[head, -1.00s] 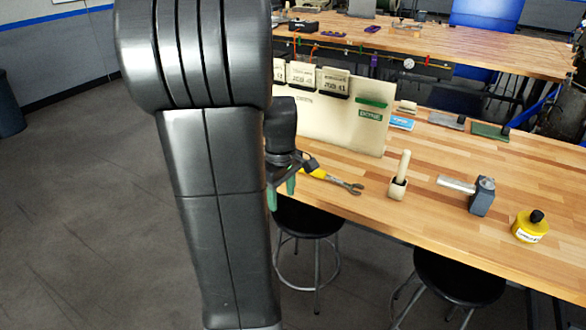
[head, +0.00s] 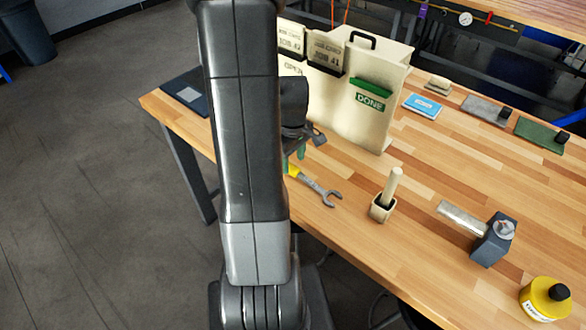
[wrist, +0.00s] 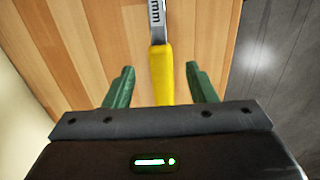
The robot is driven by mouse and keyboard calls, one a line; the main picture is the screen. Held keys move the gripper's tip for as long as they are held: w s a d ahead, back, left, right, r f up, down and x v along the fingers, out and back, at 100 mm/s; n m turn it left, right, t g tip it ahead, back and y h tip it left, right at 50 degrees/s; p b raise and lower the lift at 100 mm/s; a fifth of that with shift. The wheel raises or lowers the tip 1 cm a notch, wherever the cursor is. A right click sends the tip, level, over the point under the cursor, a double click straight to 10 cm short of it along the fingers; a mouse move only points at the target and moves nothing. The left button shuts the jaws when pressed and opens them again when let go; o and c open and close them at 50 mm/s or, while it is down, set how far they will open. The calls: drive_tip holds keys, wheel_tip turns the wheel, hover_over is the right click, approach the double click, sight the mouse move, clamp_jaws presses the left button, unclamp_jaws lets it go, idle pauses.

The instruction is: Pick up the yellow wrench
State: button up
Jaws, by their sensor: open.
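The yellow wrench (head: 318,187) lies on the wooden table near its front edge, with its grey open jaw end pointing right. Its yellow handle runs back under my gripper and is partly hidden by my arm. In the wrist view the yellow handle (wrist: 162,76) lies between the two green fingers, and the grey shaft with markings runs off the top edge. My gripper (wrist: 160,80) is open, with a finger on each side of the handle and a gap on both sides. In the head view my gripper (head: 302,152) is mostly hidden behind my arm.
A cream board (head: 378,110) with job cards and a green DONE label stands behind the wrench. A small holder with a wooden handle (head: 384,208), a hammer-like tool (head: 490,240) and a yellow bottle (head: 545,300) stand to the right. The table's front edge is close.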

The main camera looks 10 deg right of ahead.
sight(292, 167)
drive_tip(key=shift+f, duration=1.5)
drive_tip(key=shift+a, duration=0.1)
drive_tip(key=shift+c, duration=0.4)
clamp_jaws()
drive_tip(key=shift+r, duration=0.1)
